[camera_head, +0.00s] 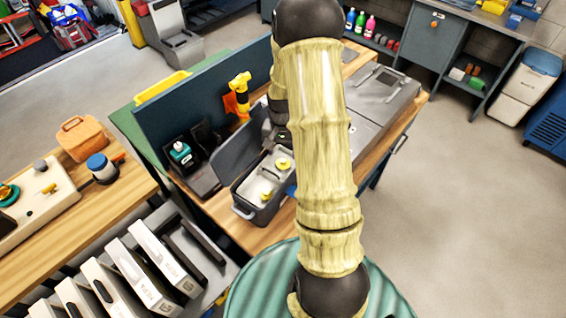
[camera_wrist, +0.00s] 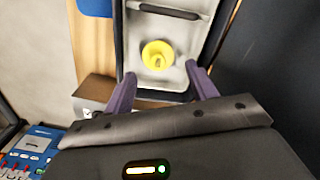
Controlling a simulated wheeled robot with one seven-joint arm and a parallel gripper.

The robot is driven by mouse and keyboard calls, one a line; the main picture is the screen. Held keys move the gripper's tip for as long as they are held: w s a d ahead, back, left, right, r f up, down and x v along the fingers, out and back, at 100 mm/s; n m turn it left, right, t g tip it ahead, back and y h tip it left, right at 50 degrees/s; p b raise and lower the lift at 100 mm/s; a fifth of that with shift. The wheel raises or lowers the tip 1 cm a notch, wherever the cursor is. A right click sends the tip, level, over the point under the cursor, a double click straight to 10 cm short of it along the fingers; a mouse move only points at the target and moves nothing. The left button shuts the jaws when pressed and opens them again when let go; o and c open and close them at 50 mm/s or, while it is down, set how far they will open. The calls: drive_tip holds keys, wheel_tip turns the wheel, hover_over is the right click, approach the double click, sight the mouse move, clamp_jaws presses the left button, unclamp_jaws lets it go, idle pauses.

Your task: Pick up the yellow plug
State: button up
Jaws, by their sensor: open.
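A round yellow plug (camera_wrist: 158,55) sits in a light grey recessed tray inside a dark-rimmed case (camera_wrist: 148,84) in the wrist view. It has a raised, darker middle. My gripper (camera_wrist: 160,70) is open, its two purple-grey fingers spread either side of the plug's near side, with nothing between them. The wrist view does not clearly show how far above the plug they are. In the head view a yellow round piece (camera_head: 283,163) shows in the open grey case (camera_head: 241,205), with a smaller yellow piece (camera_head: 267,197) nearer the front. My arm hides part of the case.
The case stands on a wooden bench (camera_head: 222,207), its lid (camera_head: 236,155) raised on the left. A dark upright panel (camera_head: 200,93) backs the bench. A black stand with a teal-topped item (camera_head: 181,153) is left of the case. A large grey box (camera_head: 380,95) lies to the right.

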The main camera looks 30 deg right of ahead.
sight(283, 160)
drive_tip(key=f+p, duration=0.1)
drive_tip(key=f, duration=0.2)
drive_tip(key=shift+s, duration=0.2)
drive_tip(key=shift+f+p, duration=0.35)
drive_tip(key=shift+f, duration=0.35)
drive_tip(key=c, duration=0.8)
